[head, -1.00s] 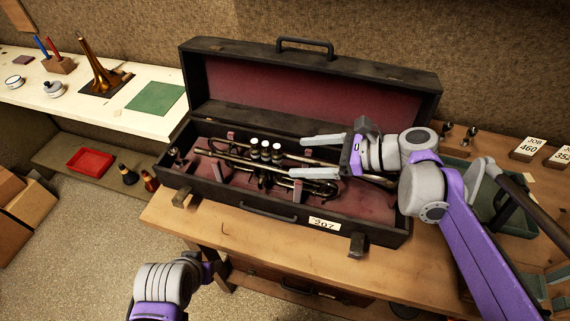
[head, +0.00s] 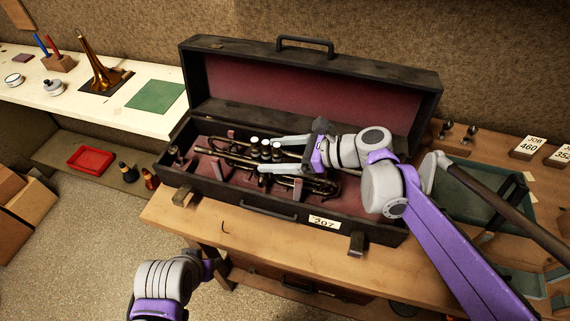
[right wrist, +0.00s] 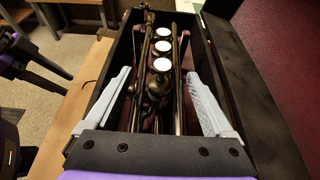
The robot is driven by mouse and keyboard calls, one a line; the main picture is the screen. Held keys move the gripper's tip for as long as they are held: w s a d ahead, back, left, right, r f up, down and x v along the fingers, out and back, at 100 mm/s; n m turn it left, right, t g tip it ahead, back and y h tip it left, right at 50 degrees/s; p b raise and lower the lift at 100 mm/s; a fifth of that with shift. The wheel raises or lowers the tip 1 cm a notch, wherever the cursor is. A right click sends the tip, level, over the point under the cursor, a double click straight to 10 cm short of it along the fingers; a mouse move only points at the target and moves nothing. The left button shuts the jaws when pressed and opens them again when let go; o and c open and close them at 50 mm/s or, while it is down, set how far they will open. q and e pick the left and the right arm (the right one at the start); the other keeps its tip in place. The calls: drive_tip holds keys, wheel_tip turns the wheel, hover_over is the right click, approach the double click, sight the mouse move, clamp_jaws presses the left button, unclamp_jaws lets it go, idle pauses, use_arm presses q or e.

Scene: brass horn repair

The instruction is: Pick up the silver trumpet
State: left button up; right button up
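The trumpet (head: 232,154) lies in the open dark case (head: 205,190) on the wooden bench. In the right wrist view the trumpet's valves (right wrist: 162,47) and tubes run between the spread fingers (right wrist: 155,95), with gaps at both sides.
The case's raised lid (head: 310,88) stands behind the gripper, and its front wall rises in front. A green tray (head: 475,190) is at the right. A white counter (head: 120,112) with a green mat (head: 155,97) is at the left.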

clamp_jaws()
drive_tip(key=shift+r, duration=0.1)
idle(0.3)
